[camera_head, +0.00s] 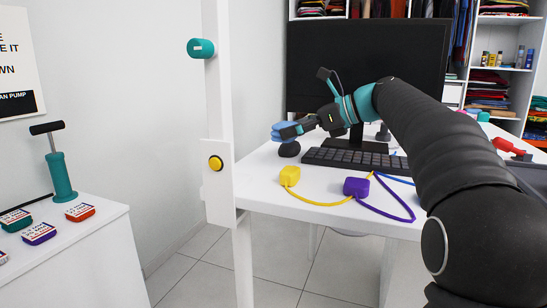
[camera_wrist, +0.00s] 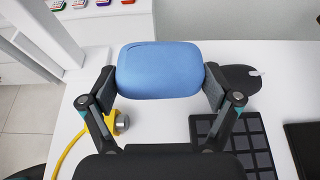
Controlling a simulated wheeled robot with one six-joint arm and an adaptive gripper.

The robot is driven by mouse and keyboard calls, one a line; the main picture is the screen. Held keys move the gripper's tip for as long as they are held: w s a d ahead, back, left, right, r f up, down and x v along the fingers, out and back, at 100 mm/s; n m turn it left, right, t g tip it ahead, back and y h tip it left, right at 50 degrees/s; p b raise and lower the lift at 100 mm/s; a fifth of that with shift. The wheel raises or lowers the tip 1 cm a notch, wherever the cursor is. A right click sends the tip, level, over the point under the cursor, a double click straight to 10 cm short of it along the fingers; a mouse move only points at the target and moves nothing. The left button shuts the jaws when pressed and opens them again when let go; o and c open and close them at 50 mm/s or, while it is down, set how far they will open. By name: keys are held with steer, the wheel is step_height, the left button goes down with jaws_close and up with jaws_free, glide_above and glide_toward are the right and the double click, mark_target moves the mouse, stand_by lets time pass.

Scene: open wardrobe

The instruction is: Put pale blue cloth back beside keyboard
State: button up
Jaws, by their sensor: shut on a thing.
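The pale blue cloth (camera_wrist: 160,70) is a rounded, folded pad held between the two fingers of my gripper (camera_wrist: 160,85). My gripper is shut on its two sides. In the head view the cloth (camera_head: 283,130) shows at the end of my gripper (camera_head: 298,128), at the left end of the desk and near the mouse. The black keyboard (camera_head: 355,160) lies on the white desk in front of the monitor; part of it (camera_wrist: 235,140) shows at the lower right in the wrist view. I cannot tell whether the cloth touches the desk.
A dark mouse (camera_head: 289,149) sits close to the cloth. A yellow block (camera_head: 290,176) and a purple block (camera_head: 356,187) with cords lie at the desk's front. The monitor (camera_head: 360,60) stands behind. A white post (camera_head: 218,110) with a yellow button rises at the left.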

glide_above(274, 166)
step_height(274, 166, down, 3)
steer(key=shift+w+f, duration=0.1)
steer(key=shift+f+b, duration=0.65)
steer(key=shift+f, duration=1.2)
steer(key=shift+f, duration=0.1)
steer(key=o, duration=0.9)
steer(key=shift+d+r, duration=0.2)
steer(key=v, duration=1.1)
steer(key=shift+s+d+r+p, duration=0.15)
steer(key=shift+s+d+p, duration=0.1)
steer(key=shift+p, duration=0.1)
